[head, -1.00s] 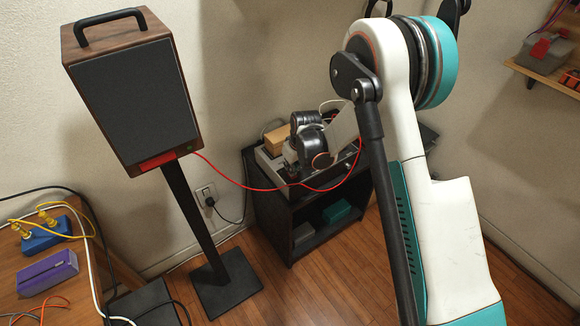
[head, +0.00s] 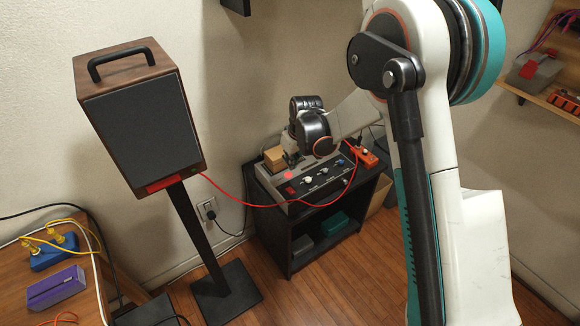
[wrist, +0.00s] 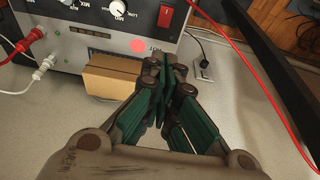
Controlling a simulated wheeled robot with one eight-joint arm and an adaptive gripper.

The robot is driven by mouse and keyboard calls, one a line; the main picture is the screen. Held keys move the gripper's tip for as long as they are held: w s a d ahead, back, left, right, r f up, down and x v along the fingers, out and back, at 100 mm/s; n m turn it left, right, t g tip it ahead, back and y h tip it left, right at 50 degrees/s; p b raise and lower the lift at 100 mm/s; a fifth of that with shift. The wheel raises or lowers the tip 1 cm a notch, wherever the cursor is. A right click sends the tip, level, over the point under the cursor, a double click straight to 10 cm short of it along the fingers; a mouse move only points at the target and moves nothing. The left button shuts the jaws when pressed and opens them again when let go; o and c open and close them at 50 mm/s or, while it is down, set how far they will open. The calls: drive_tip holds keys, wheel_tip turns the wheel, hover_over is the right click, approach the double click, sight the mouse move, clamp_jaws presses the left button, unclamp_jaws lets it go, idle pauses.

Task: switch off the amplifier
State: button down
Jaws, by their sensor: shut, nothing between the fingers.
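The amplifier (head: 322,187) is a grey box with a sloped control panel on top of a black cabinet. Its red rocker switch (head: 290,190) sits at the panel's left end, beside white knobs and a blue one. In the wrist view the switch (wrist: 166,15) is at the top edge; I cannot tell which way it is pressed. A pinkish round spot (wrist: 137,46) shows on the amplifier's casing. My gripper (wrist: 168,68) is shut and empty, behind the switch and apart from it. In the head view its fingers are mostly hidden by my wrist.
A small cardboard box (wrist: 110,76) lies close beside my fingers, behind the amplifier. A red cable (head: 245,199) runs from the speaker (head: 140,125) across the amplifier's front. An orange device (head: 366,154) stands at the right. White and red plugs (wrist: 42,62) enter the amplifier's back.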

drive_tip(key=shift+r, duration=0.9)
drive_tip(key=shift+s, duration=0.1)
drive_tip(key=s+d+r+m+t, duration=0.1)
drive_tip(key=s+d+r+m, duration=0.1)
drive_tip(key=s+d+r, duration=0.6)
drive_tip(key=s+d+r+m+t, duration=0.1)
drive_tip(key=s+d+r, duration=0.3)
drive_tip(key=r, duration=0.8)
drive_tip(key=s+d+r+m+t+h, duration=0.1)
drive_tip(key=s+d+m, duration=0.1)
drive_tip(key=s, duration=0.8)
drive_tip(key=s+d+r+m+t, duration=0.1)
drive_tip(key=s+d, duration=0.4)
drive_tip(key=s, duration=0.6)
drive_tip(key=shift+s+r+m+t+h, duration=0.25)
drive_tip(key=shift+r+m+t+h, duration=0.05)
drive_tip(key=shift+m+h, duration=0.1)
